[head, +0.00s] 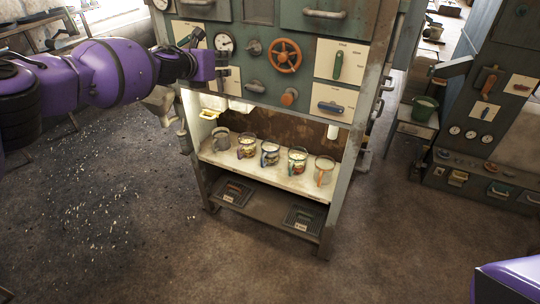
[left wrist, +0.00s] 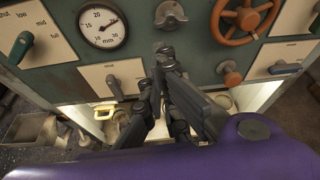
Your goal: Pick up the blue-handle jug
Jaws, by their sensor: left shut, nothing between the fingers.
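Several jugs stand upright in a row on the lit shelf (head: 262,170) under the panel in the head view. The middle jug (head: 270,154) seems to have a dark bluish handle, but the handles are too small for me to be sure of the colour. Beside it are a jug with a yellowish handle (head: 246,147) and a patterned jug (head: 297,160). My left gripper (head: 222,72) is up in front of the panel, above and apart from the jugs. In the left wrist view its fingers (left wrist: 165,62) are shut and empty. My right gripper is out of view.
A grey jug (head: 221,140) and a tan-handled jug (head: 324,171) stand at the row's ends. The panel has an orange handwheel (head: 285,56), a gauge (head: 224,42) and levers that stick out. A lower shelf (head: 262,208) holds dark trays. The floor in front is open.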

